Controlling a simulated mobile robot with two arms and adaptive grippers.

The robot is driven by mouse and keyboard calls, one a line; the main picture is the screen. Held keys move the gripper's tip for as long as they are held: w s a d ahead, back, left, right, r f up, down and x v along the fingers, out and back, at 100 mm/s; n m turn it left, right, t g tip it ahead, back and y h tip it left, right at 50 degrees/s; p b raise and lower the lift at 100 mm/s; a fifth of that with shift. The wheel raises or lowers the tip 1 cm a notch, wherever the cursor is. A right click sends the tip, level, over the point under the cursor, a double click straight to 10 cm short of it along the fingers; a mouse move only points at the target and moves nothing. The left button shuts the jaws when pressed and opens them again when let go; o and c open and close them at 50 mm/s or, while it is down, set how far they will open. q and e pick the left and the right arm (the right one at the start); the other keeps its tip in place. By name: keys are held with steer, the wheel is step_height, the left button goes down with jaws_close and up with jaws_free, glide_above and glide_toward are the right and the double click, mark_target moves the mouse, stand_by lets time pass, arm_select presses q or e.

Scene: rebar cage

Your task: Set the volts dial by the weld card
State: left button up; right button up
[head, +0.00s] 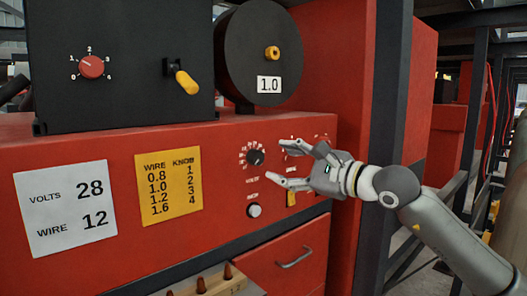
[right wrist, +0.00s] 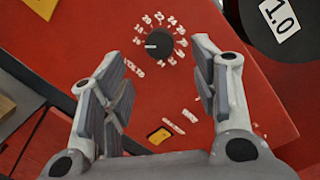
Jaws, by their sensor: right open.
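The black volts dial (head: 256,157) is on the red front panel, ringed by white numbers. In the right wrist view the dial (right wrist: 159,44) has a white mark pointing left, toward the low numbers; the exact number is too small to tell. The white weld card (head: 65,207) reads VOLTS 28 and WIRE 12. My right gripper (head: 292,164) is open and empty, just right of the dial. In its wrist view, the open fingers (right wrist: 157,68) lie either side of and below the dial, with no contact visible. My left gripper is not in view.
A yellow card (head: 169,182) lists wire sizes against knob numbers. A red knob (head: 91,67) on the black box points near 1. A yellow-handled lever (head: 185,81) and a spool labelled 1.0 (head: 240,50) are above. A silver button (head: 254,210) sits below the dial. A dark post (head: 385,90) stands right.

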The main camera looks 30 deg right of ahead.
mark_target(259, 159)
steer(key=p+x, duration=0.2)
steer(key=x, duration=0.3)
steer(key=shift+w+a+r+p, duration=0.1)
steer(key=shift+w+r+p, duration=0.1)
steer(key=shift+p, duration=0.1)
steer(key=shift+w+a+f, duration=0.2)
steer(key=shift+w+a, duration=0.1)
steer(key=shift+w, duration=0.4)
steer(key=c, duration=1)
steer(key=shift+f, duration=0.1)
